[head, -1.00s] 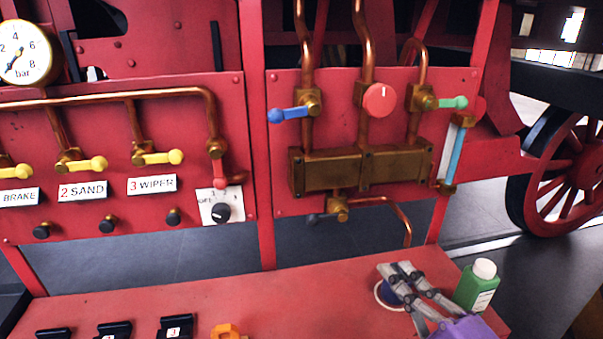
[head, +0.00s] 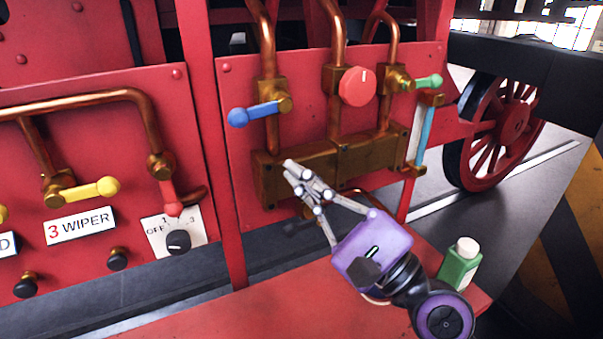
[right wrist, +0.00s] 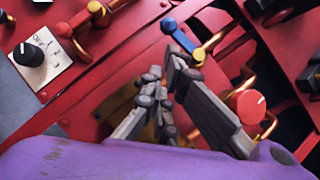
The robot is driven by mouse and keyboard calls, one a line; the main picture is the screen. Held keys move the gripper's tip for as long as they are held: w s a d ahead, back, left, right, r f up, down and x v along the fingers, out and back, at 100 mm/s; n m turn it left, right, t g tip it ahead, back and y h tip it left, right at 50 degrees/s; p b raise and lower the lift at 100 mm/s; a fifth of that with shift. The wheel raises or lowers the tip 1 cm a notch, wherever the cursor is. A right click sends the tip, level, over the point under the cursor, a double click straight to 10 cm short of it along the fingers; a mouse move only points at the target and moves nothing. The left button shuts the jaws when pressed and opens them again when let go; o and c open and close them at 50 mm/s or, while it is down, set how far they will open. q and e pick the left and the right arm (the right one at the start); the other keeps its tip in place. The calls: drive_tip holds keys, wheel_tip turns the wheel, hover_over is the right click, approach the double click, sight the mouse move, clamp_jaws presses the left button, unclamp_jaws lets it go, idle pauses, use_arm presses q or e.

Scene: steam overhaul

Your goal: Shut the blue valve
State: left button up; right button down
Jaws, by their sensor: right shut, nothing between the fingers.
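The blue valve's lever (head: 254,114) is on the red panel in the head view. It points left from its brass body, roughly crosswise to the vertical copper pipe, with a round blue knob at its end. The blue lever also shows in the right wrist view (right wrist: 178,34), beyond the fingertips. My right gripper (head: 290,168) is shut and empty, in front of the brass block (head: 350,160), below and slightly right of the blue lever and apart from it. Its fingers also show in the right wrist view (right wrist: 165,75). My left gripper is out of view.
A red round knob (head: 357,86) and a green lever (head: 428,81) sit right of the blue valve. A sight glass (head: 419,135) stands at the panel's right edge. Yellow (head: 95,189) and red (head: 169,195) levers are at left. A green bottle (head: 460,263) stands on the red bench (head: 250,312).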

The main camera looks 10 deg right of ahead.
sight(260, 111)
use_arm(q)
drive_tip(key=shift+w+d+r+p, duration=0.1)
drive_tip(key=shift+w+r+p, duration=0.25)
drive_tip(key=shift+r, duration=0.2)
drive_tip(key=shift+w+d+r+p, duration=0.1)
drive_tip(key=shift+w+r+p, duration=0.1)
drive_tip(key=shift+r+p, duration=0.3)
use_arm(e)
drive_tip(key=x, duration=0.7)
use_arm(q)
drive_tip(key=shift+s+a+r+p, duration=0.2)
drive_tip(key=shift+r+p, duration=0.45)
drive_tip(key=shift+p, duration=0.2)
use_arm(e)
drive_tip(key=m+t, duration=0.1)
drive_tip(key=a+r+m, duration=0.1)
drive_tip(key=shift+s+a+r+m+t+h, duration=0.1)
drive_tip(key=shift+s+r+m+t+h, duration=0.1)
drive_tip(key=shift+m+t+h, duration=0.15)
drive_tip(key=shift+f, duration=0.1)
